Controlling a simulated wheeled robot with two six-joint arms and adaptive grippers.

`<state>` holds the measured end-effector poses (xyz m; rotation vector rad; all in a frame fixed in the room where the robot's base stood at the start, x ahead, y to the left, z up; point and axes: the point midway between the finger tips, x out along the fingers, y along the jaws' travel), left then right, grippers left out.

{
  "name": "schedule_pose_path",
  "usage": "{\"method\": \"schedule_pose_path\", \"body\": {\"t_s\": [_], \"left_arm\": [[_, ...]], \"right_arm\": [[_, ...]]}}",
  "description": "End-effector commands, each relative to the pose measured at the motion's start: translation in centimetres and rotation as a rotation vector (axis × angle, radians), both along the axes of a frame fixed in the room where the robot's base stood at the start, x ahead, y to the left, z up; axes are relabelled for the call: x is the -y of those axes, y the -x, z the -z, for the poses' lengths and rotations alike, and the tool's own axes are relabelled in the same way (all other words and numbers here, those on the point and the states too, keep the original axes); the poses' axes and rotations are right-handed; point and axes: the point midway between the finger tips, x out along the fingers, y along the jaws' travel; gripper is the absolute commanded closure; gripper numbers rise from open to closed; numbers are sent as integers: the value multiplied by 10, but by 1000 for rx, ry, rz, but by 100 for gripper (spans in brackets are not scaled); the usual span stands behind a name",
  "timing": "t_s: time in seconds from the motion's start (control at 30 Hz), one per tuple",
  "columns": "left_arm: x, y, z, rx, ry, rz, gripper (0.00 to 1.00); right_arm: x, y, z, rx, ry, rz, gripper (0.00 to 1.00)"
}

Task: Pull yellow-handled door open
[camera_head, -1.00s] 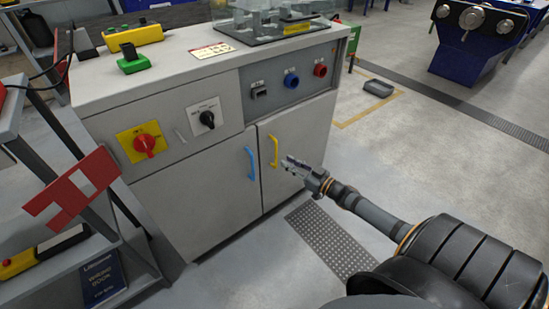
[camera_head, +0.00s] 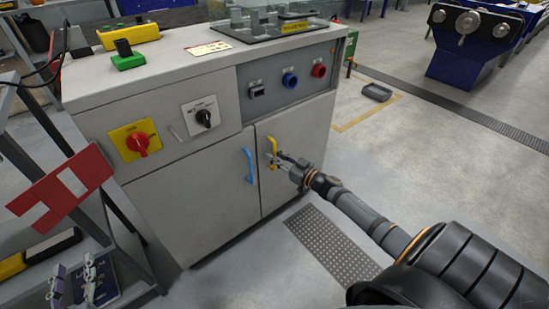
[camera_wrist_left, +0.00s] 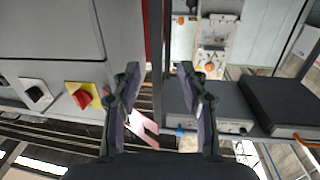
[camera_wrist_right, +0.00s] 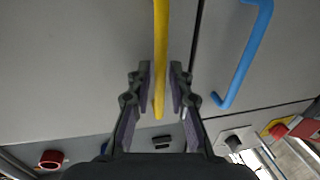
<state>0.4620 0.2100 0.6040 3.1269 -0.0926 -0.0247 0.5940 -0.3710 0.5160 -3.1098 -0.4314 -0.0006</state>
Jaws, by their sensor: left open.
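The yellow handle (camera_head: 271,146) is on the right-hand door (camera_head: 300,150) of the grey cabinet, which looks closed. My right gripper (camera_head: 280,159) is at this handle. In the right wrist view the yellow handle (camera_wrist_right: 160,50) runs between the two fingers (camera_wrist_right: 160,78), which are drawn fairly close around it. I cannot tell whether both pads press on it. My left gripper (camera_head: 74,280) is at the lower left of the head view, away from the cabinet doors. In the left wrist view its fingers (camera_wrist_left: 158,80) are apart with nothing held between them.
A blue handle (camera_head: 249,165) is on the neighbouring left door. A red rotary switch (camera_head: 138,142) and a black knob (camera_head: 205,118) sit above. A grey rack with a red panel (camera_head: 65,188) stands at left. A perforated floor plate (camera_head: 325,240) lies before the cabinet.

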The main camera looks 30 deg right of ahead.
Motion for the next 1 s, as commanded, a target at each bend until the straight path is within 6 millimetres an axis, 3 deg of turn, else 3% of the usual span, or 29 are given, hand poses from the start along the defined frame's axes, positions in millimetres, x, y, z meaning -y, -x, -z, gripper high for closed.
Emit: {"method": "schedule_pose_path", "body": {"t_s": [0.2,0.47,0.63,1.0], "left_arm": [[0,-2,-20,81,-2,-2,57],[0,-2,-22,90,-2,-2,57],[0,-2,-22,89,-2,-2,57],[0,-2,-22,87,-2,-2,57]], "right_arm": [[-2,-7,0,-1,-1,1,80],[-2,-8,0,-1,0,1,80],[-2,-8,0,-1,0,1,100],[-2,-8,0,-1,0,1,100]]}}
